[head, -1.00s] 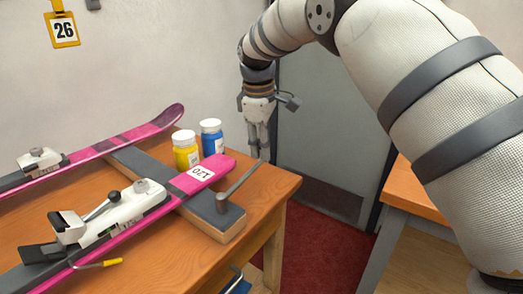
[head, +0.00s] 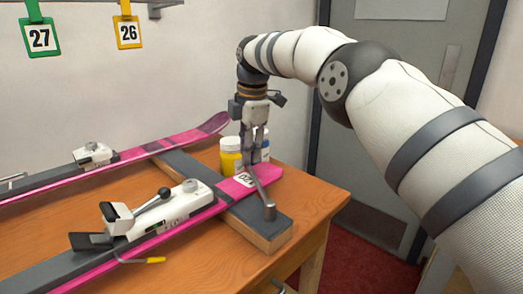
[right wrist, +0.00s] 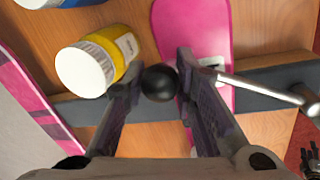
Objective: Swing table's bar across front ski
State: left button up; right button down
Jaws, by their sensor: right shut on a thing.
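The front ski (head: 150,236), pink and grey with a white binding (head: 160,212), lies on the wooden table (head: 190,275). Its pink end rests on a grey-topped crosspiece (head: 238,212). The metal bar (head: 260,190) runs from a post near the crosspiece's right end over the ski's pink end; it also shows in the right wrist view (right wrist: 265,88). My right gripper (head: 254,150) points down and is shut on the bar's free end, with its black knob (right wrist: 159,82) between the fingers. The far part of the bar is partly hidden by a finger. My left gripper is out of view.
A yellow jar (head: 231,153) stands close behind my right gripper, with a blue jar (head: 265,148) partly hidden beside it. The rear ski (head: 135,160) lies behind on the same crosspiece. Number tags (head: 128,32) hang on the wall. The table's right edge is near.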

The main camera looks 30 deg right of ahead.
jog(key=a+n, duration=0.2)
jog(key=a, duration=0.1)
jog(key=a+n, duration=0.2)
jog(key=a, duration=0.1)
jog(key=shift+w+a+n+y, duration=0.1)
jog(key=shift+a+n+y, duration=0.2)
jog(key=shift+a+y, duration=0.1)
jog(key=shift+s+a+n, duration=0.2)
jog(key=shift+a+n, duration=0.5)
jog(key=shift+a, duration=0.2)
jog(key=c, duration=1.3)
grip_release()
jog(key=shift+a, duration=0.15)
jog(key=v, duration=0.7)
jog(key=shift+r, duration=0.2)
